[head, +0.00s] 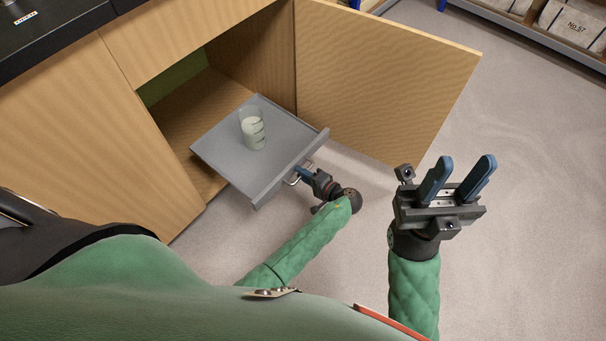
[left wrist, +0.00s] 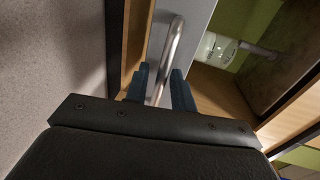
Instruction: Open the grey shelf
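The grey shelf (head: 215,150) is a pull-out tray that sticks out of the open wooden cabinet. A clear beaker (head: 252,130) with pale contents stands upright on it. The shelf's metal handle (head: 292,181) is on its front panel; it also shows in the left wrist view (left wrist: 171,42). My left gripper (head: 304,172) is at the handle, its blue fingers on either side of the bar and closed on it. My right gripper (head: 464,166) is open and empty, raised to the right of the shelf and clear of it.
The cabinet door (head: 385,75) stands wide open to the right of the shelf. A closed wooden panel (head: 95,140) is on the left, below a dark countertop (head: 50,35). The floor (head: 540,200) on the right is clear.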

